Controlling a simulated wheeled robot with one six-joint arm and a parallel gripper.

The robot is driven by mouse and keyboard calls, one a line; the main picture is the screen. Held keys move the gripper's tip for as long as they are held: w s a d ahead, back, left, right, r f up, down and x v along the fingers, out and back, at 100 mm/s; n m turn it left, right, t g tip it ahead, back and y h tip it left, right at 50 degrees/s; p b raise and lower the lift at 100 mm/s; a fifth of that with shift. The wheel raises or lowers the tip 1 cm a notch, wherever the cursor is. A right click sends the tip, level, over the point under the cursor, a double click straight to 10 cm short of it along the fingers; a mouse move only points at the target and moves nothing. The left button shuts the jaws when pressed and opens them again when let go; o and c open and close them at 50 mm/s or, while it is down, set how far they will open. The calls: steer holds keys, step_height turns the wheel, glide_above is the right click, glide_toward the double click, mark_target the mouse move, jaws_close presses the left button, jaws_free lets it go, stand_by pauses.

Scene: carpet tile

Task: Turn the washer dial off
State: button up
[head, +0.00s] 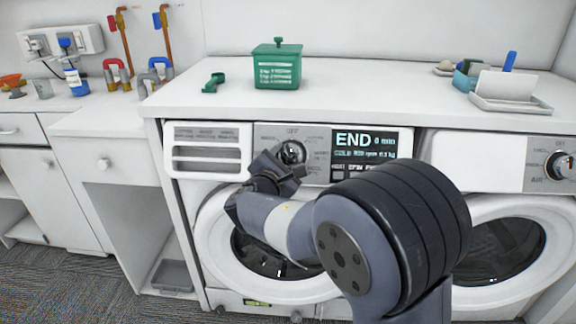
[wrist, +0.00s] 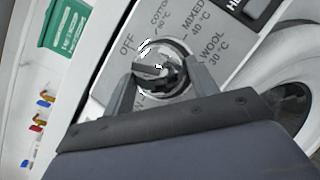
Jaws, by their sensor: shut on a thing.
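The washer dial (head: 291,153) is a round silver knob on the left washer's panel, below the word OFF. In the wrist view the dial (wrist: 151,72) has a dark grip bar and a bright ring, with OFF, COTTON, MIXED and WOOL printed around it. My gripper (head: 278,170) reaches it from below in the head view. In the wrist view my gripper (wrist: 163,82) has one finger on each side of the dial and is shut on it. The lower part of the dial is partly hidden, and I cannot tell exactly which mark it points to.
The washer display (head: 365,143) reads END, 0 min. A detergent drawer (head: 208,150) lies left of the dial. A green box (head: 277,66) and a green scoop (head: 213,82) stand on the worktop above. A second machine's dial (head: 560,165) is at the right.

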steer(key=shift+w+a+r+m+g+h+b, duration=0.1)
steer(key=shift+m+g+h, duration=0.2)
steer(key=shift+m, duration=0.55)
steer(key=shift+s+f+m+g+h+b, duration=0.15)
steer(key=shift+m+g, duration=0.15)
steer(key=shift+m, duration=0.5)
steer(key=shift+w+a+r+m+g+h+b, duration=0.15)
steer(key=shift+m+g+h, duration=0.15)
steer(key=shift+m, duration=0.55)
steer(key=shift+d, duration=0.1)
steer(key=o, duration=1)
steer(key=p+v, duration=0.1)
steer(key=v, duration=0.9)
steer(key=shift+s+r, duration=0.25)
steer(key=shift+s, duration=0.1)
steer(key=shift+w, duration=0.1)
